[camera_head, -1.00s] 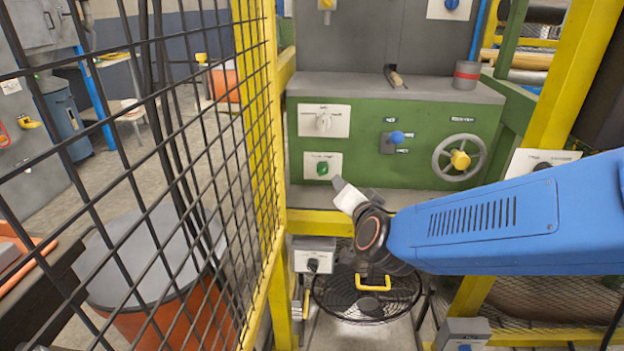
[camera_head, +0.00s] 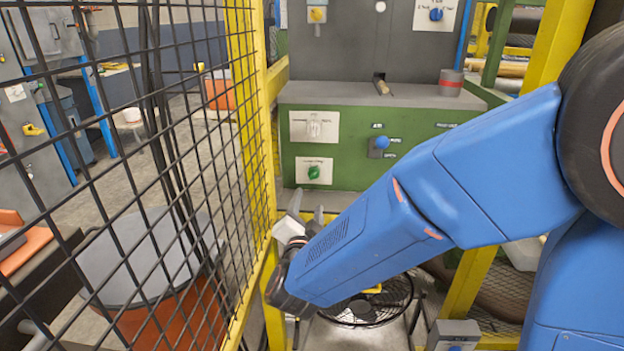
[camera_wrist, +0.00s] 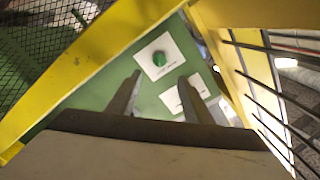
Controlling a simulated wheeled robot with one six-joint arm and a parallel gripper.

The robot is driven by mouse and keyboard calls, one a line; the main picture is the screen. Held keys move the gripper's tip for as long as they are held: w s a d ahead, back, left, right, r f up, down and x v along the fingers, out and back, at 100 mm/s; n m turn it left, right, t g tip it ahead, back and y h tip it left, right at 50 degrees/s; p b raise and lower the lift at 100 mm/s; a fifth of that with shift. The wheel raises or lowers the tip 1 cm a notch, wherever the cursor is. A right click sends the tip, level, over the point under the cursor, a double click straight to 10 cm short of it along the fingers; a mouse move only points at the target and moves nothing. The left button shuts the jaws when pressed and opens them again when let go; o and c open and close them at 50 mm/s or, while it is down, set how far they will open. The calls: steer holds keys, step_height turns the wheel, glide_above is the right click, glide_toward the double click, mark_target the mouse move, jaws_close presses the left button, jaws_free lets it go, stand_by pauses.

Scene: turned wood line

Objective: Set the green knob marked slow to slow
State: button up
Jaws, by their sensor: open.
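The green knob (camera_head: 314,172) sits on a white plate (camera_head: 325,163) at the lower left of the green machine front. The writing on the plate is too small to read, so I cannot tell its setting. In the wrist view the green knob (camera_wrist: 159,58) shows beyond the fingertips, above and between them. My gripper (camera_head: 307,208) is below and a little left of the knob, open and apart from it. In the wrist view my gripper (camera_wrist: 159,82) has its two dark fingers spread with nothing between them.
A white knob (camera_head: 314,127) on its own plate is above the green one. A blue knob (camera_head: 381,142) is to the right. A yellow-framed mesh fence (camera_head: 262,150) stands close on the left of my gripper. A round black grille (camera_head: 385,305) lies below.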

mark_target(313, 177)
steer(key=w, duration=1.4)
steer(key=shift+d, duration=0.25)
steer(key=c, duration=1.1)
